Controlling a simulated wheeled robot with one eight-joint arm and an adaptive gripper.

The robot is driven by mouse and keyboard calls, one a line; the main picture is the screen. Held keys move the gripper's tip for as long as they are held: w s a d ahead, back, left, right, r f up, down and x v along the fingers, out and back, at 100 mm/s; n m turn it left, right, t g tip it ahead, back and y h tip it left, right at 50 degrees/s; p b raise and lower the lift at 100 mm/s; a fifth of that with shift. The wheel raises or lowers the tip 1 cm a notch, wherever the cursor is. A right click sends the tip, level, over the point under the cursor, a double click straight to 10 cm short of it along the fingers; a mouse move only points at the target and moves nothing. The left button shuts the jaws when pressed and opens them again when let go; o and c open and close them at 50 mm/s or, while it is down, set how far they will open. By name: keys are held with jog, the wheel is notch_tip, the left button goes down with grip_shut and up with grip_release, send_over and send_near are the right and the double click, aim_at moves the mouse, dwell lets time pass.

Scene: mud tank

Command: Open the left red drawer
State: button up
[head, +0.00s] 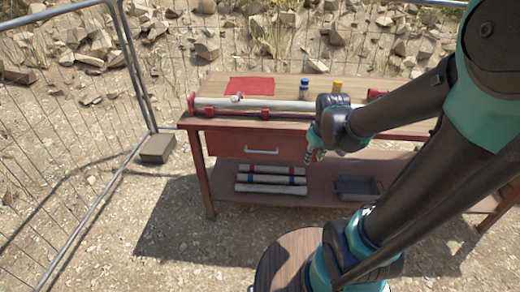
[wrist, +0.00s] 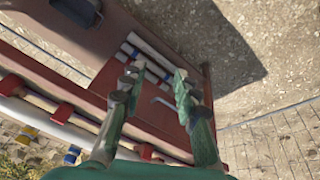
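The left red drawer (head: 225,145) is in the front of the workbench under its top, and its face looks flush with the frame. Its pale bar handle (head: 262,151) is on the middle of the face. My gripper (head: 314,153) is in front of the bench, to the right of the handle in the head view. In the wrist view my gripper (wrist: 157,77) is open and empty, its two fingers spread. The handle (wrist: 163,101) shows in the gap between the fingers, beyond them. I see no contact; the remaining distance is unclear.
The wooden benchtop (head: 215,84) carries a red cloth (head: 250,86), a long white pipe (head: 215,102) and small bottles (head: 304,88). The lower shelf holds striped tubes (head: 270,189) and a grey tray (head: 357,187). A wire fence (head: 140,65) stands left. Gravel in front is open.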

aim_at(262, 149)
jog(key=w+a+r+n+g, duration=0.1)
jog(key=w+a+n, duration=1.2)
jog(key=w+a, duration=0.6)
jog(key=x, duration=1.7)
jog(key=shift+s+d, duration=0.15)
jog(key=shift+s, duration=0.15)
grip_shut()
